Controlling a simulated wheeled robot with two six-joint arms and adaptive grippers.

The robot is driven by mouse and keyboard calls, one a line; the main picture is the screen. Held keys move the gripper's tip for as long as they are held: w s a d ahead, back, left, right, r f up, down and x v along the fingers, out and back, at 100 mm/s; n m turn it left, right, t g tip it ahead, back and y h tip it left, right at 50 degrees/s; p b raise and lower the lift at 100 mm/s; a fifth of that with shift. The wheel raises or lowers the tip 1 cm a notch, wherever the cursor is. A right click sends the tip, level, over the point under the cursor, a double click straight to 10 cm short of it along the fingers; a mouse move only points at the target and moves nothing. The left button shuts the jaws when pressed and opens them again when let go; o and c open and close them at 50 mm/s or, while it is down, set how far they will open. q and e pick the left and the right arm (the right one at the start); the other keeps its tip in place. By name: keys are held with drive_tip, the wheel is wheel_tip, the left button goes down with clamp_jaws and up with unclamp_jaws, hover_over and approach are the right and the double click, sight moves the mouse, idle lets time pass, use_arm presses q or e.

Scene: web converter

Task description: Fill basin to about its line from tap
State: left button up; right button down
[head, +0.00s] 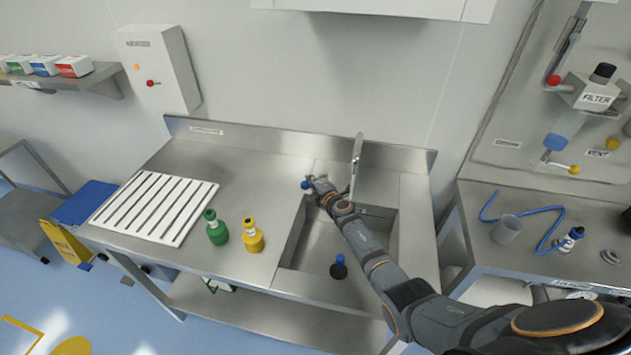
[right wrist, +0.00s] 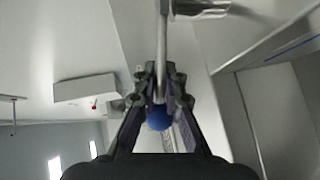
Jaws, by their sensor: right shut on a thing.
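The steel basin (head: 315,243) is sunk into the bench, and my right arm crosses over it. A dark plug with a blue top (head: 339,268) is in the basin; I cannot tell whether it is seated in the drain. The tap (head: 357,155) rises behind the basin. My right gripper (head: 317,186) is at the basin's back left, shut on a blue tap knob (head: 305,185). The knob (right wrist: 158,118) shows between the fingers in the right wrist view. I make out no water stream or fill line; my arm hides part of the basin. My left gripper is out of view.
A green bottle (head: 216,228) and a yellow bottle (head: 252,236) stand left of the basin, near a white slotted rack (head: 155,208). A side bench at right holds a grey cup (head: 507,229) and a blue hose (head: 545,240). A control box (head: 158,68) hangs on the wall.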

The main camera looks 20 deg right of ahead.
drive_tip(key=c, duration=1.4)
unclamp_jaws()
drive_tip(key=shift+v, duration=5.95)
